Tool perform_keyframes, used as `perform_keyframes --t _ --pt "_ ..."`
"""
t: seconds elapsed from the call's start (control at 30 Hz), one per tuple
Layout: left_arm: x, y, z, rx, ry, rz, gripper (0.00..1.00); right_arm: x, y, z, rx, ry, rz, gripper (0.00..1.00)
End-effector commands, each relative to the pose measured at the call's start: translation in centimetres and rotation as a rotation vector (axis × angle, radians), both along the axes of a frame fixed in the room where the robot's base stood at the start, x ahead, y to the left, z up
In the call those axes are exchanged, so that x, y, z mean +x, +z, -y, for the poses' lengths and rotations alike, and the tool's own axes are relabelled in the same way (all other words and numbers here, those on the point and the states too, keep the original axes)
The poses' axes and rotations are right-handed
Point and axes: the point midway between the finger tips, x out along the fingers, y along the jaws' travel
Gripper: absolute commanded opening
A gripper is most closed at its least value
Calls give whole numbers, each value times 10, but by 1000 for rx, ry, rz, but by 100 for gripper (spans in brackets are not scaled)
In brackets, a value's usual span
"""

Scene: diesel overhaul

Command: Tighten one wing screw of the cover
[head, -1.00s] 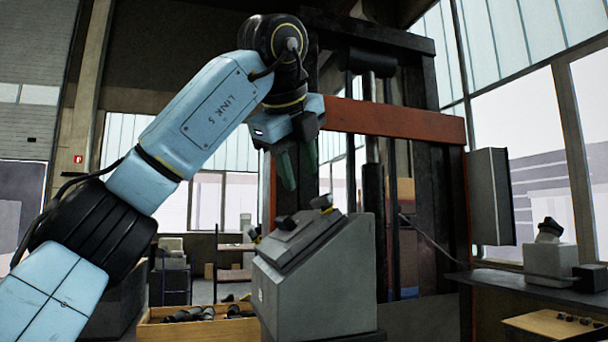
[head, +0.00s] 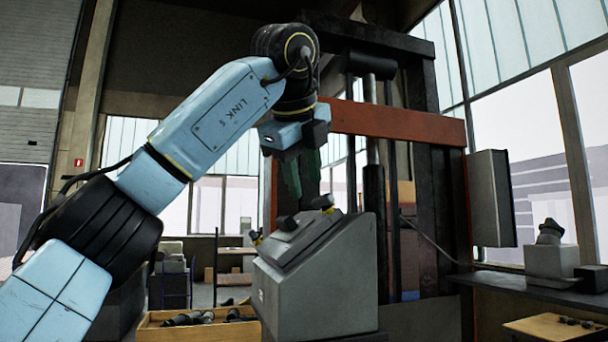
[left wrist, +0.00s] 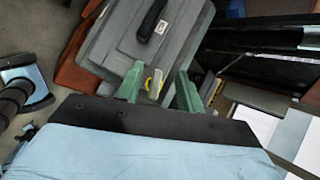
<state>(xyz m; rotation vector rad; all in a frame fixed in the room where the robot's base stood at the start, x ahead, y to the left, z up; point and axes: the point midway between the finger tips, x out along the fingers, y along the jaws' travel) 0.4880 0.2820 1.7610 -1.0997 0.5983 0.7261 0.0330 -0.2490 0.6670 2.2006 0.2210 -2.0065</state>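The grey sloped housing (head: 325,285) carries a grey cover (head: 312,238) with a black handle (head: 287,223). A dark wing screw with some yellow (head: 322,202) sits at the cover's upper right edge, and another (head: 256,237) at its left edge. My left gripper (head: 301,192) points down just above the cover's top edge. In the left wrist view, its green fingers (left wrist: 160,88) are apart, and a yellow-marked wing screw (left wrist: 153,82) appears between them; contact cannot be told. The cover (left wrist: 165,40) and handle (left wrist: 151,20) show beyond. My right gripper is in neither view.
A wooden tray (head: 200,333) with dark parts stands low, left of the housing. A dark press frame with an orange crossbeam (head: 395,122) rises close behind. A bench (head: 530,287) with a grey device (head: 550,258) is at the right.

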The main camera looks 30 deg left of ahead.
Motion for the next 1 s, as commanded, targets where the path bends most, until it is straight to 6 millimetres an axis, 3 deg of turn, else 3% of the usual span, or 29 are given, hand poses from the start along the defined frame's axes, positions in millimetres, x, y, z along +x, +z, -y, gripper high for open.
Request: perform_keyframes --t 1.0 --pt "17 -30 14 1 -1 0 37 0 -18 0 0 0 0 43"
